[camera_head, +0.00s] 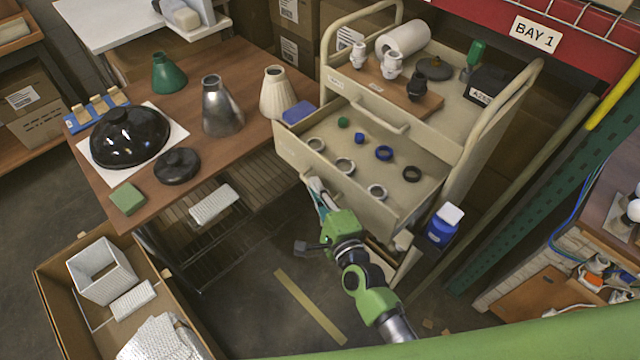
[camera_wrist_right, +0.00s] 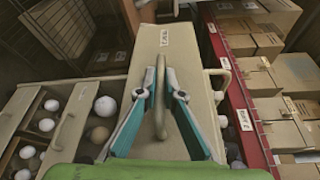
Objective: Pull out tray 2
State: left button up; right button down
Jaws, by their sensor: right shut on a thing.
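The cream drawer cart (camera_head: 460,165) has a drawer, which I take to be tray 2 (camera_head: 325,165), standing well out of its body. Inside it lie several grey, black, blue and green rings or caps. My right gripper (camera_head: 318,190) is at the outer front face of this drawer. In the wrist view the teal fingers (camera_wrist_right: 160,105) are shut around the upright loop handle (camera_wrist_right: 161,70) on the cream front panel (camera_wrist_right: 145,60). A small label (camera_wrist_right: 164,36) on that panel is too small to read. My left gripper is not in view.
Another handle (camera_head: 380,118) sits on the drawer front above. The cart top holds a white roll (camera_head: 403,38) and lamp sockets. A brown table (camera_head: 235,160) with lampshades stands to the left. An open box (camera_head: 60,285) is on the floor at lower left. Bare floor lies before the cart.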

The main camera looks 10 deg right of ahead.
jog(key=c, duration=2.2)
grip_release()
jog(key=shift+o, duration=0.2)
jog(key=f+v, duration=0.1)
jog(key=v, duration=1.1)
jog(key=shift+r, duration=0.45)
